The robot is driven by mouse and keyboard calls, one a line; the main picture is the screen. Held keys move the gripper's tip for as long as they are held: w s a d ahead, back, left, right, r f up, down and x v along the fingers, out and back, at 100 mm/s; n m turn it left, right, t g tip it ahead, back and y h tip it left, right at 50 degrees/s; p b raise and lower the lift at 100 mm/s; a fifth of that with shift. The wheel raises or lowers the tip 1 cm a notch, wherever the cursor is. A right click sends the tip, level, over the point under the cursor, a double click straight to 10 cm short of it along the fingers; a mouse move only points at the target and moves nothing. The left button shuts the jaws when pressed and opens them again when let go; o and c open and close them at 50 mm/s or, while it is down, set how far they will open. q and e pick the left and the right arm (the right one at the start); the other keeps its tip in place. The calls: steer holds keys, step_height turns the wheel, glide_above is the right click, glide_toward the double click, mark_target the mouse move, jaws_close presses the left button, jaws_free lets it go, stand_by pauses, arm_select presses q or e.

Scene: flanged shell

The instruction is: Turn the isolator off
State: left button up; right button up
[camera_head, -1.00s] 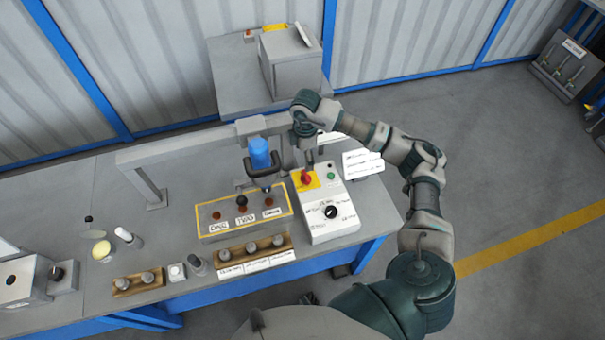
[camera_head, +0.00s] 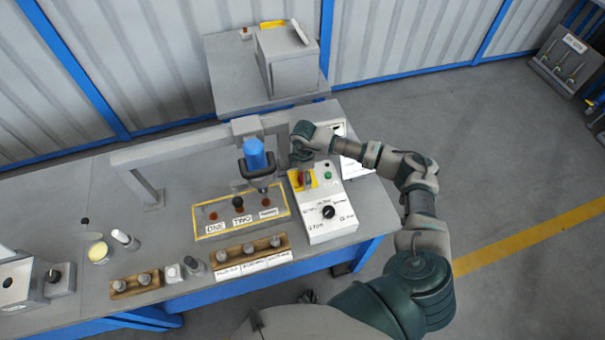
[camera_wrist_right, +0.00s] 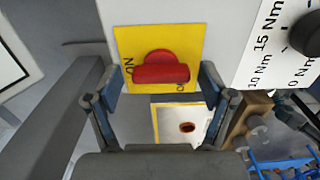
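The isolator is a red rotary knob (camera_head: 299,178) on a yellow plate at the far end of a white control box (camera_head: 329,218). In the right wrist view the red knob (camera_wrist_right: 162,68) has its grip bar lying roughly across the picture. The yellow plate (camera_wrist_right: 132,40) reads "ON" at the left; lettering at its lower right is partly hidden. My right gripper (camera_wrist_right: 160,88) is open, one finger on each side of the knob. I cannot tell whether either finger touches it. In the head view the gripper (camera_head: 303,172) is over the isolator. My left gripper is not in view.
The box also carries a green button (camera_head: 327,177) and a black dial (camera_head: 329,212). A blue driver tool (camera_head: 254,155) hangs close to the left of my right gripper, above a yellow-edged tray (camera_head: 240,229). A wooden holder (camera_head: 250,250) stands in front.

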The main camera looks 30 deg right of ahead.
steer(key=shift+d, duration=0.35)
steer(key=c, duration=0.8)
steer(key=shift+c, duration=0.2)
steer(key=shift+a, duration=0.5)
steer(key=n, duration=0.6)
steer(key=shift+w+n, duration=0.1)
steer(key=shift+n, duration=0.3)
steer(key=n, duration=0.3)
steer(key=shift+a+n, duration=0.1)
steer(key=shift+n, duration=0.2)
steer(key=n+b, duration=0.1)
steer(key=n, duration=0.2)
steer(key=shift+n, duration=0.3)
steer(key=shift+f+n, duration=0.1)
steer(key=shift+n, duration=0.7)
steer(key=shift+n+b, duration=0.3)
steer(key=shift+n, duration=0.7)
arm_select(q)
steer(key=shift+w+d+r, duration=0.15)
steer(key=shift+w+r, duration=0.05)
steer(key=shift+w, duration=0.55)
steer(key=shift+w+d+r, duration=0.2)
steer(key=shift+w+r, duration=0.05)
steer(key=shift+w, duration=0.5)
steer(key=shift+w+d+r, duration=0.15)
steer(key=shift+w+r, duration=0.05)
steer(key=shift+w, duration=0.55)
arm_select(e)
steer(key=shift+n, duration=0.3)
